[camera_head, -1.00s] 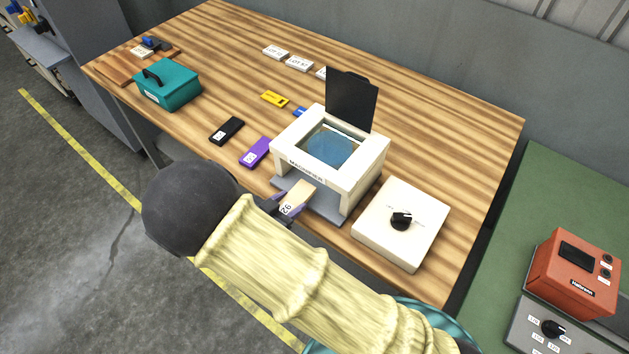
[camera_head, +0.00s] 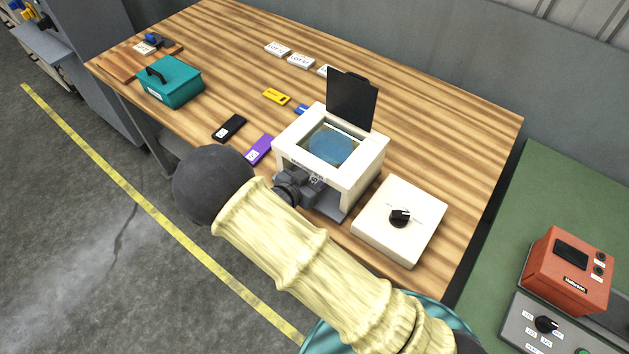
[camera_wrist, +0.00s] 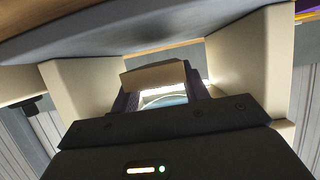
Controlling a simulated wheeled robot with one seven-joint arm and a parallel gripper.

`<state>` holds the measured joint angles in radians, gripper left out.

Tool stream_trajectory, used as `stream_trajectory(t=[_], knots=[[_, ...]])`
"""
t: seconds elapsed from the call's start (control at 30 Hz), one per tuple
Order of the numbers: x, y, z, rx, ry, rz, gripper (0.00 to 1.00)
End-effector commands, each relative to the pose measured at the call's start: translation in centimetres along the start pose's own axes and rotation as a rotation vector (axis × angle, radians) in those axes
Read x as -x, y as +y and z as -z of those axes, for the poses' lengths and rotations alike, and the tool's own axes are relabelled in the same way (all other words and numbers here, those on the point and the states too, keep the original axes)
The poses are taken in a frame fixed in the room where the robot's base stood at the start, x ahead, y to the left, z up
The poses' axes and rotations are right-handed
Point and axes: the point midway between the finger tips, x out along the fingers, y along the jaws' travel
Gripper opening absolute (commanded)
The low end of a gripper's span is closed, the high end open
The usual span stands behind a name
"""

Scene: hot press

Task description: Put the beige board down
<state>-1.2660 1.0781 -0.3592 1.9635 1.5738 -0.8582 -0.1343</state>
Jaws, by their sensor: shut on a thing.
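My gripper (camera_head: 305,190) is at the open front of the white magnifier stand (camera_head: 363,168), with its fingers reaching under the stand's top. In the wrist view my gripper (camera_wrist: 158,82) is shut on the beige board (camera_wrist: 153,75), which lies across between the two dark fingers. The board is inside the stand, between its pale side walls, near the grey base plate (camera_wrist: 90,32). Whether it touches the plate cannot be told. The board is hidden in the head view. The round blue lens (camera_head: 331,147) shows in the stand's top.
A white box with a black knob (camera_head: 400,217) stands right of the stand. A purple board (camera_head: 259,150) and a black board (camera_head: 229,128) lie to its left. A black flap (camera_head: 352,98) stands upright behind the lens. A teal box (camera_head: 170,82) is farther left.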

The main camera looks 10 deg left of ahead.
Motion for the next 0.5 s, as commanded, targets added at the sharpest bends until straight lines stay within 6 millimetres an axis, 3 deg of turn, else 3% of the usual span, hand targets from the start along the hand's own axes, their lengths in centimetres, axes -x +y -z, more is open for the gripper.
stream_trajectory(t=[0.2,0.5], knots=[[-0.9,0.0,-2.0,0.001,0.001,0.0,0.2],[-1.0,0.0,-2.4,-0.002,0.0,0.0,0.2]])
